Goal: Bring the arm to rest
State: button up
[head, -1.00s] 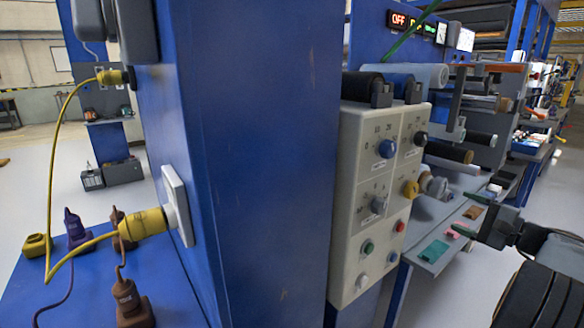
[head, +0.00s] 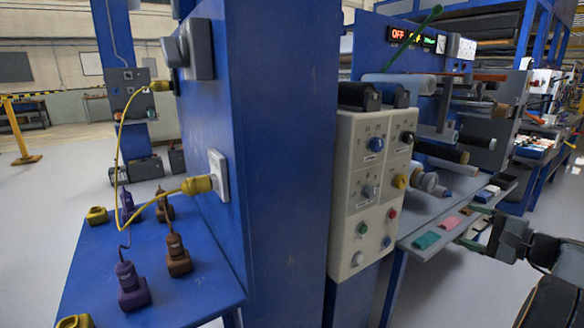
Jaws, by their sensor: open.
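My gripper (head: 476,227) is at the right side of the head view, at the end of my dark arm. Its two fingers point left and stand apart, with nothing seen between them. It is in front of the grey shelf (head: 405,242) of the roller machine, and the shelf's coloured pads, teal (head: 426,240) and pink (head: 450,223), lie just left of the fingers. I cannot tell how far the fingers are from the shelf. Part of my arm is cut off by the right edge.
A blue column (head: 290,150) stands in the middle, with a control panel (head: 345,200) of knobs and buttons on its right. A blue table (head: 85,285) at left bears purple, brown and yellow plugs. A yellow cable (head: 118,180) loops to a wall socket (head: 220,175). Grey floor (head: 455,295) is clear at lower right.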

jog(key=s+a+r+n+g+h+p, duration=0.1)
jog(key=a+r+n+g+p, duration=0.4)
jog(key=a, duration=0.6)
jog(key=s+a+r+g+p, duration=0.15)
jog(key=a+g+p, duration=0.25)
jog(key=a+p, duration=0.5)
jog(key=s+a+r+n+g+h+p, duration=0.1)
jog(key=s+a+r+n+h+p, duration=0.2)
jog(key=s+a+n+h+p, duration=0.1)
jog(key=s+a+r+n+g+h+p, duration=0.1)
jog(key=s+a+r+n+h+p, duration=0.2)
jog(key=s+a+n+p, duration=0.3)
jog(key=s+p, duration=0.2)
jog(key=p, duration=0.1)
jog(key=shift+a+h, duration=0.35)
jog(key=shift+h, duration=0.05)
